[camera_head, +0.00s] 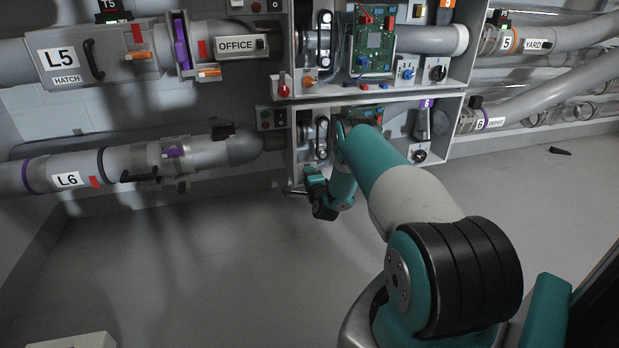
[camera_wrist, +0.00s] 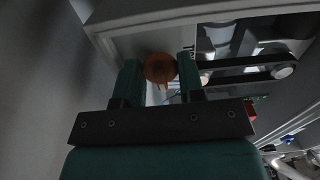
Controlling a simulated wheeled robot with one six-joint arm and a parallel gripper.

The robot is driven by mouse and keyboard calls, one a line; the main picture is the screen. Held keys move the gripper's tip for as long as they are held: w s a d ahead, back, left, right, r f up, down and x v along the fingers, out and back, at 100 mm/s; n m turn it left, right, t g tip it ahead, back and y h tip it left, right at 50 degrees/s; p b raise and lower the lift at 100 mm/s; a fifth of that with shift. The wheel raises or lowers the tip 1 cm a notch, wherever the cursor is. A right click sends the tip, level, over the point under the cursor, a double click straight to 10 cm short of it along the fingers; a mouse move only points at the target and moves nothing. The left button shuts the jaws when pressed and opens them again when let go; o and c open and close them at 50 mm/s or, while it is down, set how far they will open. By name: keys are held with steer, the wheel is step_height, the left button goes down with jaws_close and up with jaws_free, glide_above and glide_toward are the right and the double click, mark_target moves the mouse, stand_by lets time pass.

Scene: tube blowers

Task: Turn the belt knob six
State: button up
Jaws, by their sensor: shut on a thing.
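The belt knob six is the orange round knob (camera_wrist: 159,67) in the wrist view, inside the grey box, close to the end of the black belt (camera_wrist: 240,73). My gripper (camera_wrist: 160,75) has one finger on each side of it and is shut on it. In the head view my gripper (camera_head: 316,178) is at the lower left of box six (camera_head: 436,140), below its belt (camera_head: 321,138). My gripper and wrist hide the knob there.
Box five (camera_head: 340,90) above has a similar orange knob (camera_head: 309,82) and a red switch (camera_head: 284,86). The L6 tube (camera_head: 125,162) runs in from the left. My arm covers part of box six. The floor below is mostly clear.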

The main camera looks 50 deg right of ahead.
steer(key=shift+a+f, duration=0.1)
stand_by(0.3)
steer(key=o, duration=0.6)
steer(key=shift+o, duration=0.2)
steer(key=shift+s, duration=0.1)
steer(key=p+v, duration=1.7)
steer(key=p, duration=0.2)
steer(key=shift+s+p, duration=0.15)
steer(key=shift+p, duration=0.15)
